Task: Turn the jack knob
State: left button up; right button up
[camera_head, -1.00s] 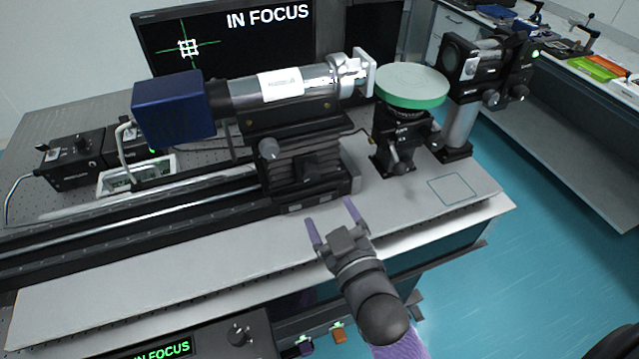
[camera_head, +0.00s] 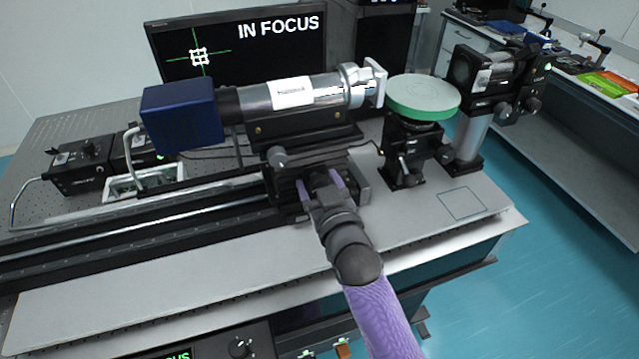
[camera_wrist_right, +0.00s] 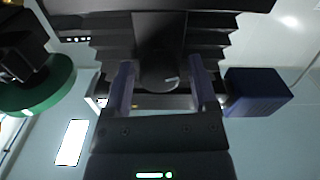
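The jack (camera_head: 355,172) is a black stage with pleated sides under the camera and lens tube. Its dark round knob (camera_wrist_right: 158,72) faces my right gripper in the right wrist view. My right gripper (camera_head: 318,178) is at the jack's front, its two purple-grey fingers apart. In the wrist view the open fingers (camera_wrist_right: 161,68) stand on either side of the knob, with a gap visible on each side. In the head view the knob is mostly lost in dark shapes between the fingers. My left gripper is not in view.
A blue camera (camera_head: 181,115) and a silver lens tube (camera_head: 318,93) sit above the jack. A green-rimmed round platform (camera_head: 424,97) stands to the right. A monitor (camera_head: 235,50) reads IN FOCUS. The table's front strip (camera_head: 200,275) is clear.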

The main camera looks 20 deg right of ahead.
grip_shut()
jog(key=shift+r+n+p, duration=0.1)
jog(key=shift+n+p, duration=0.3)
jog(key=shift+p, duration=0.05)
jog(key=shift+o, duration=1.1)
grip_release()
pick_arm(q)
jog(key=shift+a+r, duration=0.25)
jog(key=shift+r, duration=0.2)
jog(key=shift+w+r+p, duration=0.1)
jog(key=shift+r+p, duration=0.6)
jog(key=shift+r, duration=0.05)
pick_arm(e)
jog(key=s, duration=1)
jog(key=shift+d, duration=0.15)
